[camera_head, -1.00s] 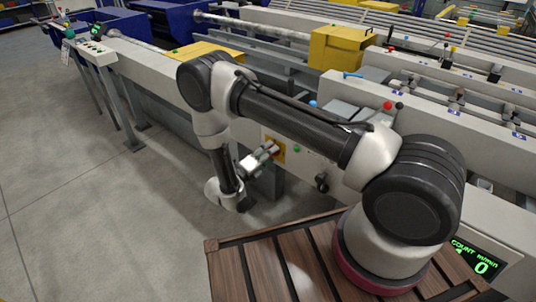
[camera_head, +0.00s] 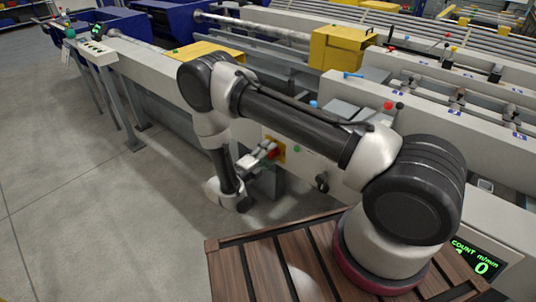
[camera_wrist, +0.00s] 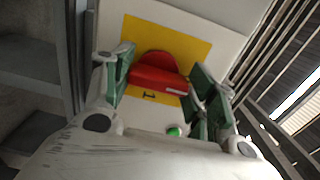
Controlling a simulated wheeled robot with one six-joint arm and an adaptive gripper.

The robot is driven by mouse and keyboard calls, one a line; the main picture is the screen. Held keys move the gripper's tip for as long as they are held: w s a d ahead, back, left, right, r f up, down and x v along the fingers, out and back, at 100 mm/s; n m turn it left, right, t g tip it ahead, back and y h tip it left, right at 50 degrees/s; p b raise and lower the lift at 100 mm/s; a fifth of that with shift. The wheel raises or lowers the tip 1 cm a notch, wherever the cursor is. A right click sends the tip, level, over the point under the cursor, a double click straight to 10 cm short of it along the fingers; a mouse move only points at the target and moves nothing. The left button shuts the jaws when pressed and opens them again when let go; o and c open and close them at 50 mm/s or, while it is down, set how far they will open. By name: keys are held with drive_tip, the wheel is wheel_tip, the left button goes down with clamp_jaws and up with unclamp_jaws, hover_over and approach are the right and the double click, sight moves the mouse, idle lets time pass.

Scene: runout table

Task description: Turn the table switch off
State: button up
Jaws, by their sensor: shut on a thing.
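The table switch is a red rotary handle (camera_wrist: 158,76) on a yellow plate (camera_wrist: 188,45), on the side of the pale machine table. A "1" mark shows on the plate below the handle in the wrist view. My gripper (camera_wrist: 163,88) has its green-padded fingers at both ends of the red handle and is shut on it. The handle lies nearly level in the wrist view, with a white mark near its right end. In the head view my gripper (camera_head: 268,152) reaches the yellow plate (camera_head: 281,149) from the left and partly covers the handle.
A black knob (camera_head: 321,183) sticks out of the table side to the right. A red-topped lever (camera_head: 388,106) stands on the table. The floor (camera_head: 80,200) on the left is clear.

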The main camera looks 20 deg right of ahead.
drive_tip(key=o, duration=1)
drive_tip(key=shift+a, duration=0.1)
drive_tip(key=v, duration=1.2)
